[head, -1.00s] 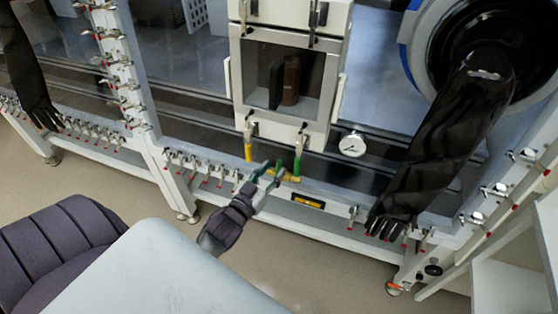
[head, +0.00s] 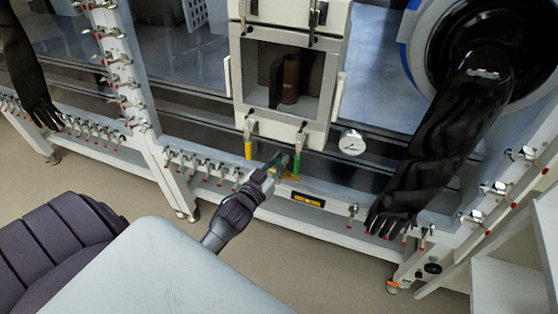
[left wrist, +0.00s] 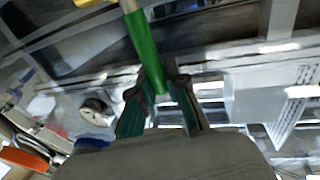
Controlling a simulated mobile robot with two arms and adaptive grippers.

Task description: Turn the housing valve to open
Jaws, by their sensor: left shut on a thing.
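The green valve handle (head: 297,164) hangs below the small windowed chamber, beside brass-coloured fittings (head: 290,177) on the lower rail. A yellow handle (head: 248,149) hangs to its left, pointing down. My left gripper (head: 277,162) reaches in from the lower left to the green handle. In the left wrist view, the green handle (left wrist: 143,50) runs down between my two teal-padded fingers (left wrist: 160,108), which are shut on its lower end. The exact contact is partly hidden in the head view. My right gripper is not in view.
A black glove (head: 440,150) hangs from a round port at right. A round gauge (head: 352,142) sits right of the handles. Several small red-tipped taps (head: 205,167) line the lower rail. The floor (head: 330,260) in front is clear.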

